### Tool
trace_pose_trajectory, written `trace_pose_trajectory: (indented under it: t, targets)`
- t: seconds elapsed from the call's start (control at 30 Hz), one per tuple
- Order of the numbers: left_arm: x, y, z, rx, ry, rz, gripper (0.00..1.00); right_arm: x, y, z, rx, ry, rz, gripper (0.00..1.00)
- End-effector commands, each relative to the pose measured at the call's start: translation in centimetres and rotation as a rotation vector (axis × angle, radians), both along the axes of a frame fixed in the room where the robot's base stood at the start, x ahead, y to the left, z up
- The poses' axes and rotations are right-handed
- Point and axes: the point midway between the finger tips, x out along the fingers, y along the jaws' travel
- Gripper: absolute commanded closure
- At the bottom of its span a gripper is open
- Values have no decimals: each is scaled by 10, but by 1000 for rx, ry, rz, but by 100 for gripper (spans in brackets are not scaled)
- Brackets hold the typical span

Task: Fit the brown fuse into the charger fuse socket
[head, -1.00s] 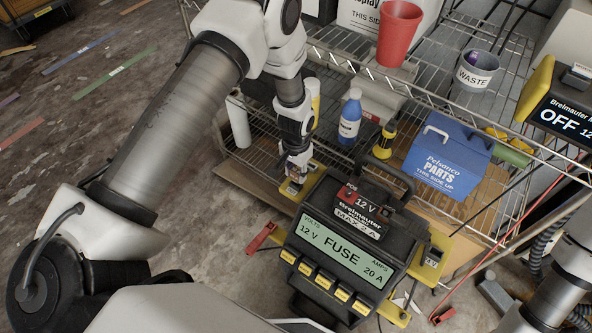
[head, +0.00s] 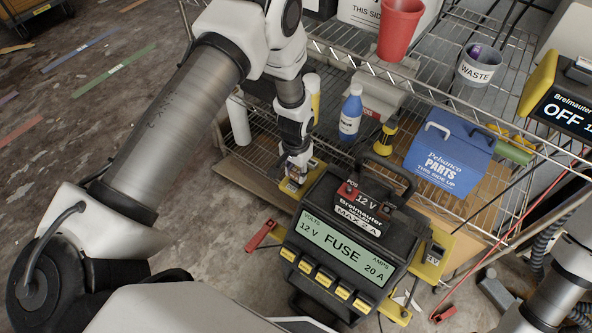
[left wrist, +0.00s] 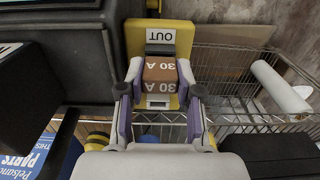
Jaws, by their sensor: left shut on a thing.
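The brown fuse (left wrist: 160,74), marked 30 A, sits between the purple-edged fingers of my left gripper (left wrist: 160,92) in the left wrist view. The gripper is shut on it. The fuse is at a yellow side plate (left wrist: 183,37) labelled OUT; how deep it is seated I cannot tell. In the head view my left gripper (head: 294,182) is at the left side of the dark charger (head: 345,250), and the fuse is too small to make out. The charger's display reads FUSE, 12 V, 20 A. My right gripper is not in view.
A wire shelf behind holds a blue bottle (head: 351,113), a blue parts box (head: 449,157), a red cup (head: 398,30) and a waste bin (head: 476,66). A red clamp (head: 260,234) is left of the charger. The floor at left is largely open.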

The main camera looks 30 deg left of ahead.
Motion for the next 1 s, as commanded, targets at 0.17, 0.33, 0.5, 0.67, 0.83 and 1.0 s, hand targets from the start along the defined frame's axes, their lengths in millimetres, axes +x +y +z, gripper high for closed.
trace_pose_trajectory:
  t: [0.17, 0.33, 0.5, 0.67, 0.83, 1.0]
  targets:
    - [0, 0, -5, 0, 0, 0, 100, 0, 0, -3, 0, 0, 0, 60]
    - [0, 0, -9, 0, 0, 0, 100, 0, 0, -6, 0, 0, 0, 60]
    - [0, 0, -8, 0, 0, 0, 37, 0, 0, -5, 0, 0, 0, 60]
    - [0, 0, -7, 0, 0, 0, 37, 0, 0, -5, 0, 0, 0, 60]
    - [0, 0, 2, 0, -1, 0, 37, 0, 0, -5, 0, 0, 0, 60]
    - [1, 0, 39, -1, -4, 1, 37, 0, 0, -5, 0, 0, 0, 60]
